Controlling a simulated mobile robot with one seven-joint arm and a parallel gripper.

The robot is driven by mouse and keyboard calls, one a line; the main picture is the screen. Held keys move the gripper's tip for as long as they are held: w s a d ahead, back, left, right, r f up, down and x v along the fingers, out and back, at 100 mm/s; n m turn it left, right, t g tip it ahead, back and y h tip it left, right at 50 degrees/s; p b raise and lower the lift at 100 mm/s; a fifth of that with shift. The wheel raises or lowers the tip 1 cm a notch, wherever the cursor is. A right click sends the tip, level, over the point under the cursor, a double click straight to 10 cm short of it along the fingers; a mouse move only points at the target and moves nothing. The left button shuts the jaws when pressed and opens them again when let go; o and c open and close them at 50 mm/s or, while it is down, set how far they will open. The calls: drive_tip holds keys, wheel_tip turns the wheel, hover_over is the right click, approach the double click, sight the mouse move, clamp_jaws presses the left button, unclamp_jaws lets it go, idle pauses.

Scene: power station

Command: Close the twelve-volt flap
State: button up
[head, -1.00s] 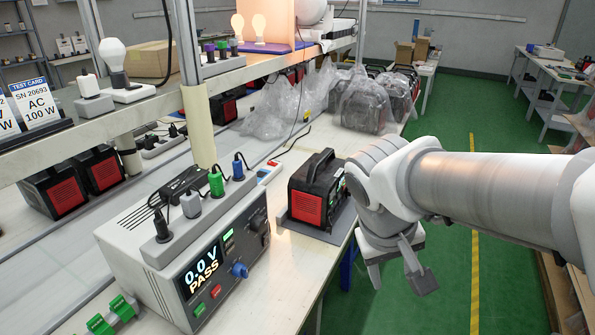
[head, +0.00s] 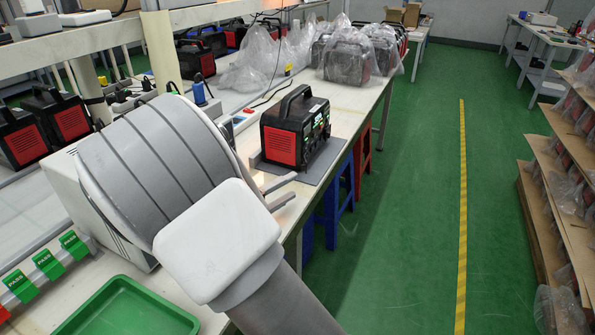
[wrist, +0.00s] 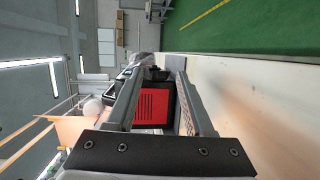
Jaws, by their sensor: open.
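A black power station (head: 297,128) with a red side panel (head: 281,147) and a top handle stands upright on a grey mat (head: 322,170) on the bench. Its front face, with green labels, is turned right and seen at a slant in the head view. I cannot make out the twelve-volt flap or its position. My gripper (head: 291,188) is open and empty in front of the station's red side, apart from it. In the wrist view, the power station (wrist: 155,104) shows between the spread fingers of my gripper (wrist: 160,74), with its red side facing me.
Bagged power stations (head: 345,62) stand farther along the bench. A green tray (head: 130,308) lies at the near edge, with green PASS tags (head: 47,264) beside it. Blue (head: 338,190) and red stools stand below the bench edge. The green aisle (head: 400,210) at right is clear.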

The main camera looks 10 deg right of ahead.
sight(302, 168)
drive_tip(key=a+t, duration=0.1)
drive_tip(key=w+a+f+n, duration=0.1)
drive_tip(key=shift+w+a+f+t, duration=0.1)
drive_tip(key=shift+a+f+t, duration=0.15)
drive_tip(key=shift+a+t, duration=0.15)
drive_tip(key=shift+w+b, duration=0.2)
drive_tip(key=shift+b, duration=0.1)
drive_tip(key=b+x, duration=0.2)
drive_tip(key=x, duration=0.9)
drive_tip(key=shift+w+d+b, duration=0.2)
drive_tip(key=shift+w+b, duration=0.2)
clamp_jaws()
